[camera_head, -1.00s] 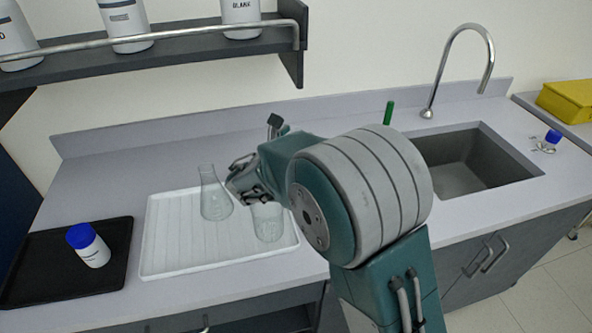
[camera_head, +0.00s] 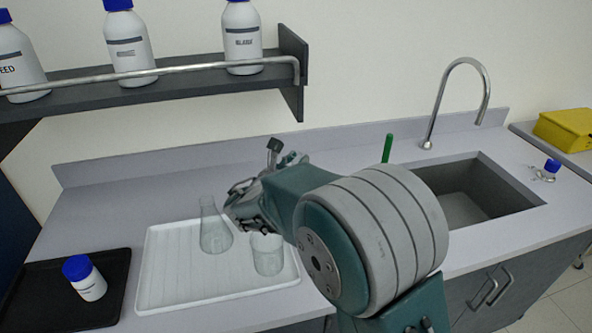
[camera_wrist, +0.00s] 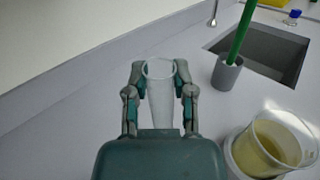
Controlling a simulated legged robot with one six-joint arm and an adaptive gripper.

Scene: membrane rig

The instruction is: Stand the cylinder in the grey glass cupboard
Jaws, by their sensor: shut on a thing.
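My gripper (camera_wrist: 160,90) is shut on a clear, pale cylinder (camera_wrist: 160,95) in the wrist view, with a finger on each side. Its round open rim faces the camera. In the head view my gripper (camera_head: 243,207) is above the white tray, close to the flask and beaker; the cylinder cannot be made out there. No grey glass cupboard can be identified in either view.
A white ribbed tray (camera_head: 165,270) holds a glass flask (camera_head: 214,232) and a beaker (camera_head: 267,256). A black tray (camera_head: 40,300) holds a blue-capped bottle (camera_head: 85,279). A railed shelf (camera_head: 180,85) with bottles hangs above. The sink (camera_head: 465,195) is right. A yellowish-filled container (camera_wrist: 270,145) is near.

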